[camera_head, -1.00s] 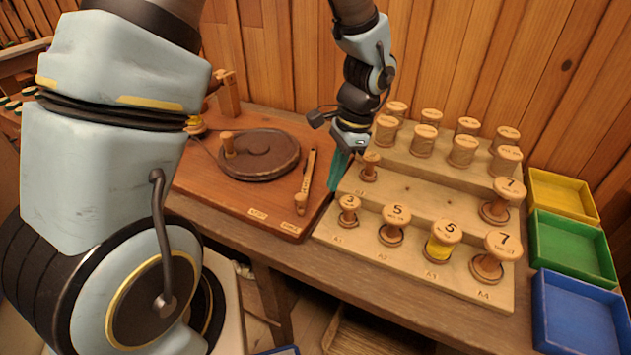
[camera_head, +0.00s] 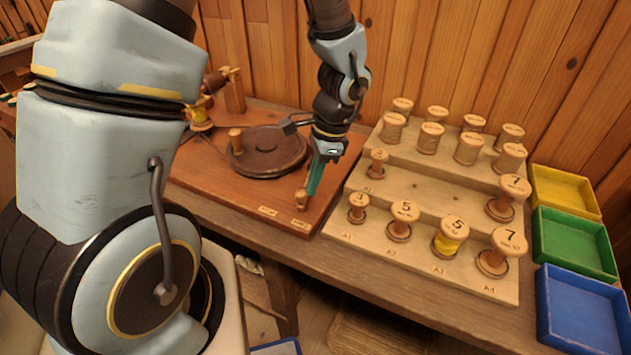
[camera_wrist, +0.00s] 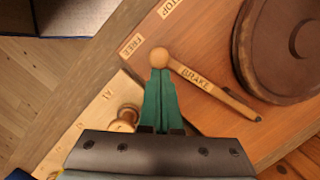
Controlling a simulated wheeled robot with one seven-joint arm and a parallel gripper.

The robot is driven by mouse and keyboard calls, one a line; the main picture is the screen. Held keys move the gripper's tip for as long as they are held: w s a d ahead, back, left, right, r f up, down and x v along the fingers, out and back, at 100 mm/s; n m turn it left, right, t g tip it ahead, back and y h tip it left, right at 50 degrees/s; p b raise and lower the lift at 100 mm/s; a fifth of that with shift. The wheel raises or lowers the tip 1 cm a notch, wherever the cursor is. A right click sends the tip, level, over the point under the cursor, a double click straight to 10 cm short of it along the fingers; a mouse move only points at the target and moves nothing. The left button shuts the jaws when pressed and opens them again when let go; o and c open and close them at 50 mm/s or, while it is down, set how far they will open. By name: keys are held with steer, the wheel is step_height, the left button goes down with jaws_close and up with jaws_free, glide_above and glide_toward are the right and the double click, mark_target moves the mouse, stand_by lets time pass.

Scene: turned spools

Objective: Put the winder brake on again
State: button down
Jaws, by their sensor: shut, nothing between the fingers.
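The brake lever (camera_wrist: 210,88) is a wooden bar marked BRAKE on the brown winder board (camera_head: 215,183). Its round knob (camera_wrist: 160,57) points toward the FREE label (camera_wrist: 131,45); the STOP label (camera_wrist: 168,9) lies to one side. The knob also shows in the head view (camera_head: 301,199). My gripper (camera_wrist: 160,74) has its teal fingers shut together with nothing between them. Its tips are right at the knob, low over the board; I cannot tell whether they touch it. In the head view my gripper (camera_head: 311,190) hides most of the lever's bar.
A dark turntable (camera_head: 268,155) with a peg sits left of the lever. A stepped spool rack (camera_head: 430,195) with several spools stands close on the right. Yellow (camera_head: 565,193), green (camera_head: 575,245) and blue (camera_head: 583,312) trays lie farther right. A wooden wall stands behind.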

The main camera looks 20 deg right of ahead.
steer(key=shift+m, duration=0.8)
steer(key=shift+w+a, duration=0.45)
steer(key=shift+a, duration=0.35)
steer(key=shift+w+a, duration=0.4)
steer(key=shift+a, duration=0.35)
steer(key=shift+w+a, duration=0.45)
steer(key=shift+a, duration=0.35)
steer(key=shift+d+p, duration=0.3)
steer(key=shift+p, duration=0.05)
steer(key=d, duration=0.1)
steer(key=d+r, duration=0.1)
steer(key=d, duration=0.1)
steer(key=s+d, duration=0.1)
steer(key=shift+d+r, duration=0.15)
steer(key=shift+r, duration=0.25)
steer(key=v, duration=0.8)
steer(key=shift+s+a+r, duration=0.2)
steer(key=shift+s, duration=0.2)
